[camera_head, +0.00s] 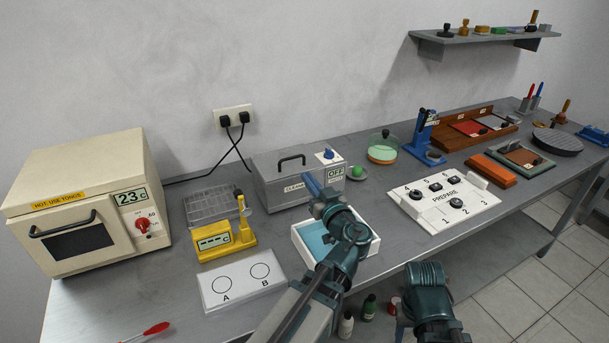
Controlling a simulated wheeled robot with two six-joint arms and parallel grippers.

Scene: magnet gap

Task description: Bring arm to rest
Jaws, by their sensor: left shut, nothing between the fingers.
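My left arm reaches in from the bottom edge over the bench. Its gripper (311,183) is shut and empty, in front of the grey cleaner box (275,187) marked OFF. Its wrist covers part of a white tray (368,246) with a blue inside. I cannot tell whether the fingertips touch the box. Part of my right arm shows at the bottom, right of the middle; its gripper is not in view.
An oven (80,190) marked 23C stands at the left, beside a yellow meter (225,242) and an A/B plate (242,288). Small bottles (369,307) stand between my arms. A wall shelf (485,38) hangs at the upper right.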

